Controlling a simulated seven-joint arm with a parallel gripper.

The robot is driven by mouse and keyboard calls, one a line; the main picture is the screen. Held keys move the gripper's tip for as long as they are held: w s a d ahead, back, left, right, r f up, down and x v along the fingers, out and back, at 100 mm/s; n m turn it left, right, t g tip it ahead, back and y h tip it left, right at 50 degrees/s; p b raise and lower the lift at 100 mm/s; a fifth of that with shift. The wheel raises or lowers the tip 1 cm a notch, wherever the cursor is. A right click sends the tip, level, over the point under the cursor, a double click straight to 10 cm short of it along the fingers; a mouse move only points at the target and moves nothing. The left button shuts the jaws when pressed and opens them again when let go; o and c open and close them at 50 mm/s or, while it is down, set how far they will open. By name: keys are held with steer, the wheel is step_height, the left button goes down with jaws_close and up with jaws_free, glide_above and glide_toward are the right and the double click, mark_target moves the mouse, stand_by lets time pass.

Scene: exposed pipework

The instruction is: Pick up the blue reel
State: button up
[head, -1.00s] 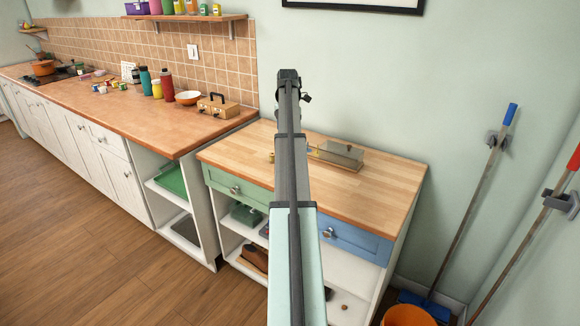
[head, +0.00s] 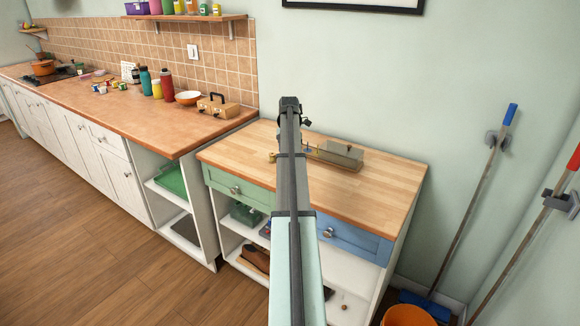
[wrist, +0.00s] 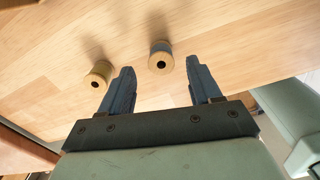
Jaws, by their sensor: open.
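In the wrist view a small reel with a tan end face, a dark centre hole and a grey-blue band (wrist: 160,55) sits on the wooden top. It appears to be the blue reel. It lies between the lines of my fingers, around the level of the fingertips; I cannot tell the height gap. My gripper (wrist: 160,67) is open and empty. A yellow-tan reel (wrist: 99,74) stands left of the left finger, apart from it. In the head view my arm hides the gripper and much of this area.
A brass-coloured piece (head: 272,157) shows left of the arm. A wooden case (head: 218,108) stands on the left counter. The worktop's front is clear.

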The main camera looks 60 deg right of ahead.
steer(key=shift+s+f, duration=0.1)
steer(key=shift+f, duration=1.85)
steer(key=c, duration=1.1)
steer(key=r, duration=1)
steer(key=shift+s+d, duration=0.25)
steer(key=shift+s, duration=0.1)
steer(key=d+r, duration=0.1)
steer(key=d, duration=0.4)
steer(key=w+d+r, duration=0.1)
steer(key=d, duration=0.4)
steer(key=d+r, duration=0.1)
steer(key=d, duration=0.4)
steer(key=shift+w, duration=0.3)
